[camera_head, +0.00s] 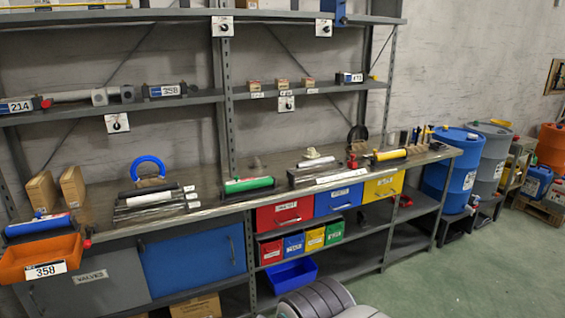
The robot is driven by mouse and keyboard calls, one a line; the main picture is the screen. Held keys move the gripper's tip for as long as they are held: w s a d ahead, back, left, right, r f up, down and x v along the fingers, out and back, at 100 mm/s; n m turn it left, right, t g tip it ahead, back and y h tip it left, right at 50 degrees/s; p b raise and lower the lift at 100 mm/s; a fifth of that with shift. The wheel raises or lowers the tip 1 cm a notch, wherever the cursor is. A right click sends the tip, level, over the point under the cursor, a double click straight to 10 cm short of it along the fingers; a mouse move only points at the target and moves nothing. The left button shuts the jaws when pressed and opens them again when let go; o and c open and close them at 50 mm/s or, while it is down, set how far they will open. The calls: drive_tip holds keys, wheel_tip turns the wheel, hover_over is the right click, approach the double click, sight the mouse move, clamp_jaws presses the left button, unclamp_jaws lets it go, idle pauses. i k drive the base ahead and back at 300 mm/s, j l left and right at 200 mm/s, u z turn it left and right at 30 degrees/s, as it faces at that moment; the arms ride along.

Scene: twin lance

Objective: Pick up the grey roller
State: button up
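Several rollers lie along the workbench (215,205). A pale grey-white cylinder (316,162) lies on the bench right of centre, behind a long grey block with a white label. Another pale grey cylinder (148,199) lies among stacked grey bars on the left half of the bench. I cannot tell for sure which of these is the grey roller. A green roller (248,184) lies between them, and a yellow roller (390,155) lies further right. A blue roller (38,225) lies at the far left. My gripper is not visible.
An orange bin (40,256) labelled 358 is at the left front. Red (285,212), blue (338,198) and yellow (384,185) drawers hang under the bench. Shelves (300,92) run above it. Barrels (455,168) stand at the right. The green floor at lower right is clear.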

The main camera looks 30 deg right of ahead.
sight(330, 160)
drive_tip(key=i+l+u, duration=0.4)
drive_tip(key=i, duration=0.15)
drive_tip(key=i+l+u, duration=0.4)
drive_tip(key=i, duration=0.15)
drive_tip(key=l+u, duration=0.2)
drive_tip(key=l, duration=0.35)
drive_tip(key=l+u, duration=0.25)
drive_tip(key=l, duration=0.3)
drive_tip(key=k+l+u, duration=0.2)
drive_tip(key=l, duration=0.35)
drive_tip(key=l+u, duration=0.2)
drive_tip(key=l, duration=0.35)
drive_tip(key=l+u, duration=0.4)
drive_tip(key=l, duration=0.5)
drive_tip(key=k, duration=0.05)
